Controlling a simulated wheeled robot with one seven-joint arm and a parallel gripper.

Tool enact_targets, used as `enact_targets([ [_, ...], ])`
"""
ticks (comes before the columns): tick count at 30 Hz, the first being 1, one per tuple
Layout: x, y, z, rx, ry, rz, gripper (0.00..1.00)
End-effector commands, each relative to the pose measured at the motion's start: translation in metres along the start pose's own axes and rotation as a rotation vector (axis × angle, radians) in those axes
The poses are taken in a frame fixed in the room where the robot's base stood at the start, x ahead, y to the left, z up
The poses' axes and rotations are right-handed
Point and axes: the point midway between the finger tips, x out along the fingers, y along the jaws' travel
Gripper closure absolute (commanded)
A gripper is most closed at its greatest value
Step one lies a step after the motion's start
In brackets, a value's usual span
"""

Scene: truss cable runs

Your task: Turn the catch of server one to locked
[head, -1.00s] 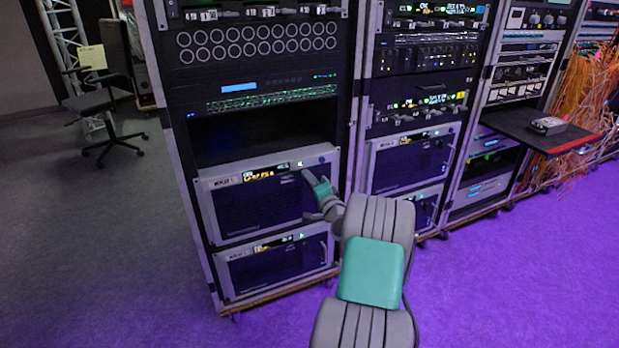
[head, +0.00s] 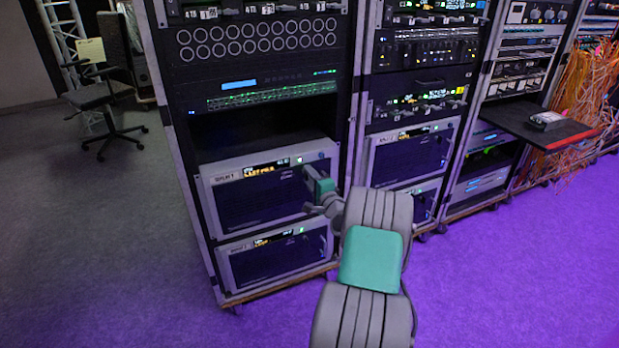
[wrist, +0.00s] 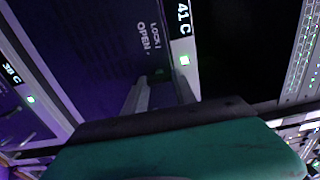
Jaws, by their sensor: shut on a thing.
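Server one (head: 255,205) is the upper of the two grey-framed units low in the left rack, with a dark front panel and a lit strip along its top. My gripper (head: 307,178) is at the right part of this panel. In the wrist view the two fingers of my gripper (wrist: 160,88) reach to the panel, shut on a small dark catch (wrist: 160,75) that is mostly hidden between them. The printed words LOCK and OPEN (wrist: 150,36) stand beside it. I cannot tell exactly which way the catch points.
A similar unit (head: 275,262) sits just below server one, and a dark empty bay (head: 260,135) is above. The adjacent rack (head: 412,160) stands close on the right. A shelf (head: 540,127) juts out farther right. The floor (head: 510,280) in front is clear.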

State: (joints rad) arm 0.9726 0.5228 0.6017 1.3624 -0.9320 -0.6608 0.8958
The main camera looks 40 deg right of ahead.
Motion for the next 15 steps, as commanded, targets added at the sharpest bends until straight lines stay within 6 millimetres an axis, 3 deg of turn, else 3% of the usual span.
enact_targets([
  [1, -0.0001, 0.0001, -0.0003, 0.001, 0.001, 0.000, 1.00],
  [2, -0.0001, 0.0001, -0.0004, 0.001, 0.001, 0.000, 0.65],
  [9, -0.0001, 0.0000, -0.0001, 0.000, 0.000, 0.000, 0.45],
  [15, -0.0001, 0.0000, 0.0000, 0.000, 0.000, 0.000, 0.45],
])
